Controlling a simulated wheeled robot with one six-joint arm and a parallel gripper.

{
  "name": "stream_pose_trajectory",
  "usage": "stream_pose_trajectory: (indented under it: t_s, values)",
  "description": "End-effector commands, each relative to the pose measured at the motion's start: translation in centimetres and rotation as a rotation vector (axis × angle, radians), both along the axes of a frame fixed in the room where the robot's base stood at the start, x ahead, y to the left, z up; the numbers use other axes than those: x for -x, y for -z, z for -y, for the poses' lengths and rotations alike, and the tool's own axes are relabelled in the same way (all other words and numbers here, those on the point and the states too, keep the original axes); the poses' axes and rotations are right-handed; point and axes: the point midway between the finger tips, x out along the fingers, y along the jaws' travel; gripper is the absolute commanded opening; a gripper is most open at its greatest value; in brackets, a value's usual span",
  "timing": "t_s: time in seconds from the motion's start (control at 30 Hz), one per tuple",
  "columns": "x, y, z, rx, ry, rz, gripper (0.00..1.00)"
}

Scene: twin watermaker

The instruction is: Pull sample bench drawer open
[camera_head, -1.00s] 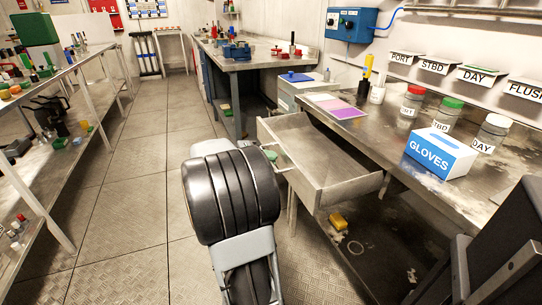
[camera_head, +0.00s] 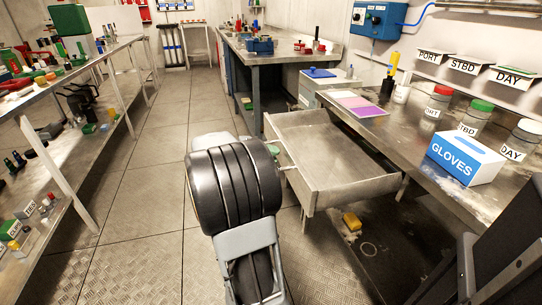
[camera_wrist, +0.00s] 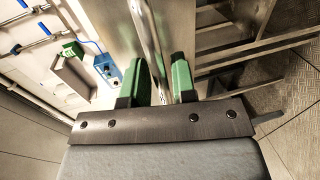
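The sample bench drawer (camera_head: 335,150) is a grey metal tray pulled well out from under the right-hand bench, its empty inside showing. My gripper (camera_wrist: 166,82) is at the drawer front, its two green fingers either side of a thin metal bar, the drawer handle (camera_wrist: 148,32). The fingers look closed on the bar, with little gap.
The sample bench (camera_head: 400,135) carries a gloves box (camera_head: 466,157), several labelled jars and a pink-purple card (camera_head: 362,106). A yellow object (camera_head: 352,221) lies below the drawer. A shelf rack (camera_head: 62,183) stands at left; the floor between (camera_head: 135,190) is clear.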

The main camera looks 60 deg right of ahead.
Motion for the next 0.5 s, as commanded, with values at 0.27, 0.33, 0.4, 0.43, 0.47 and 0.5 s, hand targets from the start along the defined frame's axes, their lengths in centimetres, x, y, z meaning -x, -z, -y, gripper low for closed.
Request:
stream_pose_trajectory:
  t_s: [0.27, 0.33, 0.4, 0.43, 0.47, 0.5]
  values:
    - [0.01, 0.07, -0.02, -0.001, 0.0, 0.0, 0.36]
    - [-0.01, 0.05, -0.04, -0.001, 0.0, 0.0, 0.36]
    - [-0.2, -0.04, -0.24, -0.002, 0.0, -0.001, 0.36]
    - [-0.35, -0.11, -0.4, -0.002, -0.001, -0.001, 0.36]
    - [-0.55, -0.19, -0.59, -0.002, -0.001, -0.001, 0.36]
    - [-0.91, -0.32, -0.97, -0.002, -0.003, 0.0, 0.36]
